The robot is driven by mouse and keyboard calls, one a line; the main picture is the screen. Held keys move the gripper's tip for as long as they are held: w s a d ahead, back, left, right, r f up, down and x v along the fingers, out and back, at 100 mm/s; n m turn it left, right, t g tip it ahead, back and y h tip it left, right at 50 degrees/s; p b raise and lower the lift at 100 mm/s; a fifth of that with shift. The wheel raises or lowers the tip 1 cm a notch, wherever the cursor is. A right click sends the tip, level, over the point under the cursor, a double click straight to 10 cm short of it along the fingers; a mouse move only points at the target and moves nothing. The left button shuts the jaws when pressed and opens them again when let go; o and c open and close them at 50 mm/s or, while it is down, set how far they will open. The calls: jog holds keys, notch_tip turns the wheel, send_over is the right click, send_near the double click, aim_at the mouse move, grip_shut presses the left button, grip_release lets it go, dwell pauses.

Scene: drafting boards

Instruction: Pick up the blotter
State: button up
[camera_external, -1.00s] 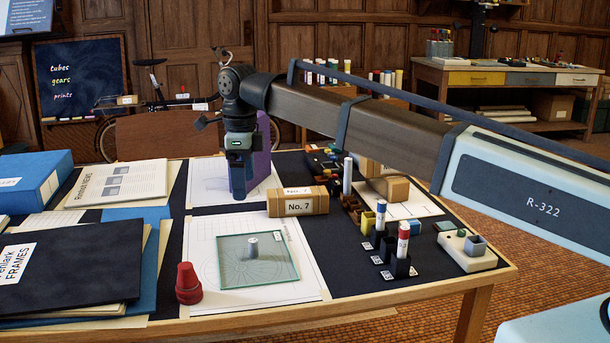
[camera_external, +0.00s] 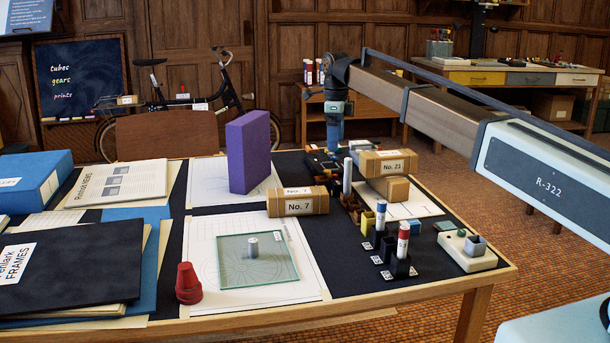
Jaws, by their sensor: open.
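My gripper (camera_external: 334,148) hangs pointing down over the back edge of the drafting table, above a group of small dark items (camera_external: 322,164) with bits of red and yellow. Its fingers are small at this distance; they are open, with nothing seen between them. I cannot make out for certain which thing is the blotter. It may be among those small dark items, which are partly hidden by the boxes and holders in front.
A purple block (camera_external: 249,152) stands upright left of my gripper. Carton No. 21 (camera_external: 386,163) sits on a smaller box to the right. Carton No. 7 (camera_external: 298,202), a glass plate (camera_external: 257,273), a red cone (camera_external: 188,283) and tube holders (camera_external: 400,264) stand nearer.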

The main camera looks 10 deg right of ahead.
aim_at(327, 173)
jog(key=w+n, duration=0.6)
jog(key=n, duration=1.5)
jog(key=f, duration=1.3)
jog(key=shift+s+a+f, duration=0.15)
jog(key=shift+a+f, duration=0.1)
jog(key=shift+a, duration=0.15)
jog(key=c, duration=0.9)
jog(key=shift+c, duration=0.2)
